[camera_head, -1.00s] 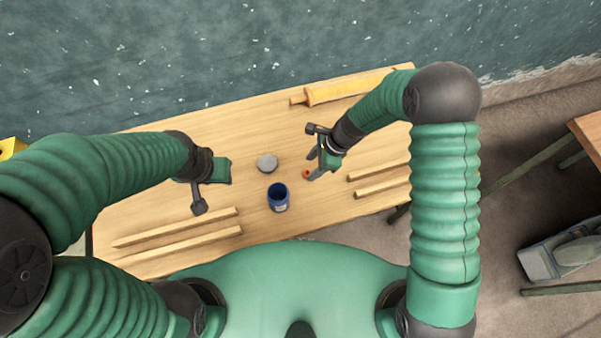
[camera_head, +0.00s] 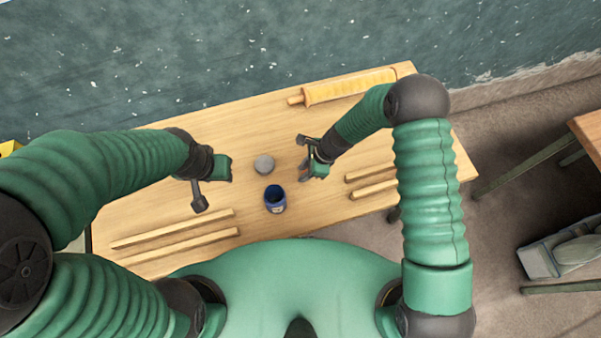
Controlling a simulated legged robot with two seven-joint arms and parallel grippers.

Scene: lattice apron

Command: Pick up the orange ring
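The orange ring (camera_head: 304,168) shows only as a tiny orange spot at the fingers of my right gripper (camera_head: 305,171); the fingers and wrist hide most of it. The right gripper is low over the table, right of the blue cup. I cannot tell whether its fingers are closed on the ring or only around it. My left gripper (camera_head: 226,168) is over the left part of the table, away from the ring. Its fingers are too unclear to tell open from shut.
On the wooden table (camera_head: 230,115) stand a blue cup (camera_head: 275,203) and a grey round object (camera_head: 264,164), both between my grippers. Wooden strips lie at the front left (camera_head: 180,230) and right (camera_head: 372,190). A yellow roller-like object (camera_head: 350,87) lies along the back edge.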

